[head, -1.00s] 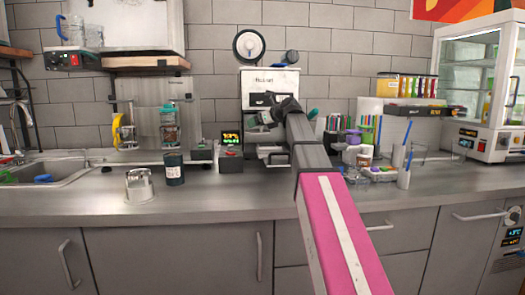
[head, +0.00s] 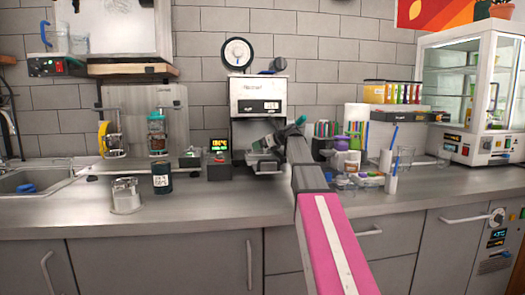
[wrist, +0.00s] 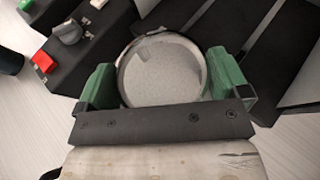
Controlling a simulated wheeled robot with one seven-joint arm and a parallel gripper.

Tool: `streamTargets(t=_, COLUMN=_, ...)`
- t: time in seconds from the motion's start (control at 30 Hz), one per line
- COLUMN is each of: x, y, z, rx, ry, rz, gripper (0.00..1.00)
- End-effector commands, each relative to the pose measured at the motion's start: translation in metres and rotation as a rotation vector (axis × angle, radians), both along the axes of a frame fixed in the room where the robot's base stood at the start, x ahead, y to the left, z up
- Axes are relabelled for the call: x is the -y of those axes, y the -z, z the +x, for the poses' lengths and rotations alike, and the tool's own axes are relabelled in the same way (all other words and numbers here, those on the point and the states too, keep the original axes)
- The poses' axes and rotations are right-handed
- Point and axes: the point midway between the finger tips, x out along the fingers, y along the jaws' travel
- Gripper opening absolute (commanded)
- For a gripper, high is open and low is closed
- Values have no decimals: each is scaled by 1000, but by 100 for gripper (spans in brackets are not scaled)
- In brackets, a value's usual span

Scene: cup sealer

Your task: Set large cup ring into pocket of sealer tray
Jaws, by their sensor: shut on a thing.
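The sealer (head: 257,92) is a white and black machine on the counter against the tiled wall. My gripper (head: 262,145) is in front of its lower opening in the head view, and my arm covers part of it. In the wrist view the green fingers of my gripper (wrist: 168,88) are shut on the large cup ring (wrist: 122,80), a thin round metal rim lying between them. A grey speckled surface shows inside the rim. The tray's pocket is hard to make out, and I cannot tell whether the ring touches it.
A black control box with a red switch (wrist: 43,62) and a knob lies close on the left in the wrist view. A dark canister (head: 162,178) and a metal cup (head: 126,195) stand left of the sealer. Cups and a tray of small items crowd the right.

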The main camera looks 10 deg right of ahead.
Motion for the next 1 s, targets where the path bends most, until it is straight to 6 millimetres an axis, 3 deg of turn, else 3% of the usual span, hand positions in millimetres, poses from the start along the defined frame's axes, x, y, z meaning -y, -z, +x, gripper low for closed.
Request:
streamTargets(t=0.17, x=0, y=22, z=-1, rx=0, ry=0, rz=0, gripper=65)
streamTargets(t=0.67, x=0, y=29, z=0, rx=0, ry=0, rz=0, gripper=65)
streamTargets(t=0.7, x=0, y=29, z=0, rx=0, ry=0, rz=0, gripper=100)
streamTargets(t=1.0, x=0, y=25, z=0, rx=1, ry=0, rz=-1, gripper=100)
